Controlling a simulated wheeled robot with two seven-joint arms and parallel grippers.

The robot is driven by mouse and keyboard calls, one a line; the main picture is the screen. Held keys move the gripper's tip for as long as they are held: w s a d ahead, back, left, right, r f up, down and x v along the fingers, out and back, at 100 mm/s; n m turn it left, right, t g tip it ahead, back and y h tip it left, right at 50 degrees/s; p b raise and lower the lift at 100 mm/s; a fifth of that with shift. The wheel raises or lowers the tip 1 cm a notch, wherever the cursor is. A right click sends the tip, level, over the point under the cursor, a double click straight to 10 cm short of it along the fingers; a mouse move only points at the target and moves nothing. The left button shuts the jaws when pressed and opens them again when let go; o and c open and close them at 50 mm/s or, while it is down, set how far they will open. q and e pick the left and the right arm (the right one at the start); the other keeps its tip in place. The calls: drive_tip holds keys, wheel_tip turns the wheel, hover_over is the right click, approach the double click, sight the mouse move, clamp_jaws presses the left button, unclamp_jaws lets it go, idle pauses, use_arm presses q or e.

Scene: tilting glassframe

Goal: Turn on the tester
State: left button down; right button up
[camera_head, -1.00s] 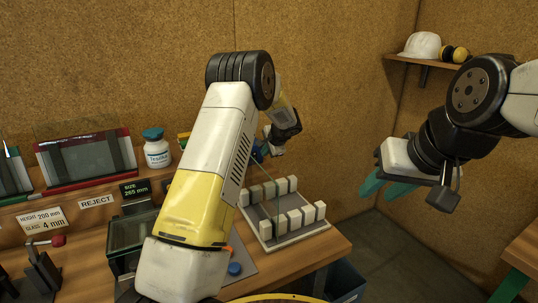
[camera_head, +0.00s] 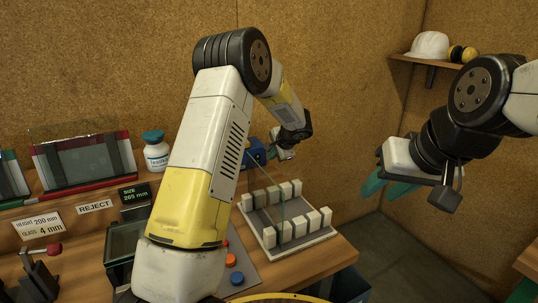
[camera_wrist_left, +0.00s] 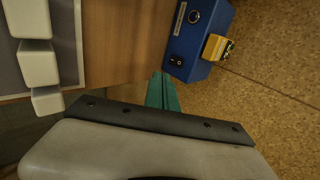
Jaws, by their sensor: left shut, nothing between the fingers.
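The tester looks to be the blue box (camera_wrist_left: 198,38) with a black rocker switch, a round dark button and a yellow block on its side. In the head view the blue box (camera_head: 256,151) stands at the back of the bench, partly hidden by my left arm. My left gripper (camera_wrist_left: 162,82) is shut and empty, its teal fingertips close to the box's corner near the rocker switch. I cannot tell whether they touch. In the head view it shows beside the box, its fingers mostly hidden. My right gripper (camera_head: 385,187) is open and empty, off to the right.
A rack with white blocks (camera_head: 300,245) holds a glass pane in front of the tester. Orange and blue buttons (camera_head: 236,278) lie left of it. A white bottle (camera_head: 156,152) and a red-framed pane (camera_head: 85,165) stand at the left. The air between my grippers is clear.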

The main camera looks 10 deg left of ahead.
sight(258, 160)
use_arm(q)
drive_tip(key=x, duration=1)
drive_tip(key=shift+w+a+f, duration=0.15)
drive_tip(key=shift+w+a, duration=0.65)
drive_tip(key=shift+w, duration=0.35)
drive_tip(key=shift+w+a, duration=0.3)
drive_tip(key=shift+w, duration=0.15)
drive_tip(key=shift+w+f, duration=0.1)
drive_tip(key=shift+a, duration=0.1)
drive_tip(key=shift+r, duration=0.85)
